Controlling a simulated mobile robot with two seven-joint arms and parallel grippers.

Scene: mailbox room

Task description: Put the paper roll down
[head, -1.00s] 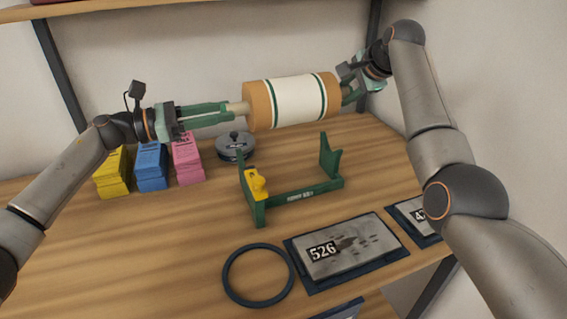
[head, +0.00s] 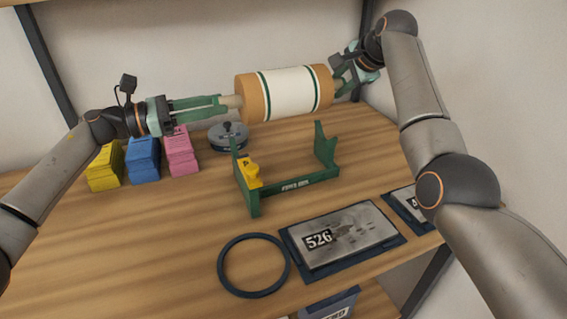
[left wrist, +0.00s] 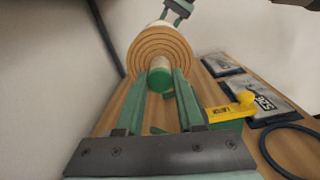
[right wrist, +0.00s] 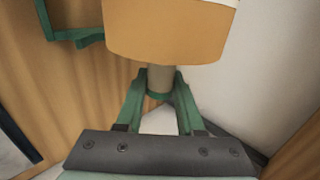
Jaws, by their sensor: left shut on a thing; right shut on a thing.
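The paper roll (head: 288,93) is a thick cylinder with tan ends and a white band edged by green stripes. It is held level in the air above the back of the shelf. My left gripper (head: 228,103) is shut on the core end at its left, also seen in the left wrist view (left wrist: 160,80). My right gripper (head: 340,84) is shut on the core at its other end, which shows in the right wrist view (right wrist: 160,82). Below and apart from the roll, the green paper stand (head: 300,186) with two uprights and a yellow part (head: 249,173) stands empty on the wood.
Yellow (head: 104,168), blue (head: 143,160) and pink (head: 181,152) stacks stand at the back left, under my left arm. A grey round tin (head: 228,137) is behind the stand. A dark ring (head: 253,293) and a plate marked 526 (head: 340,236) lie in front.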

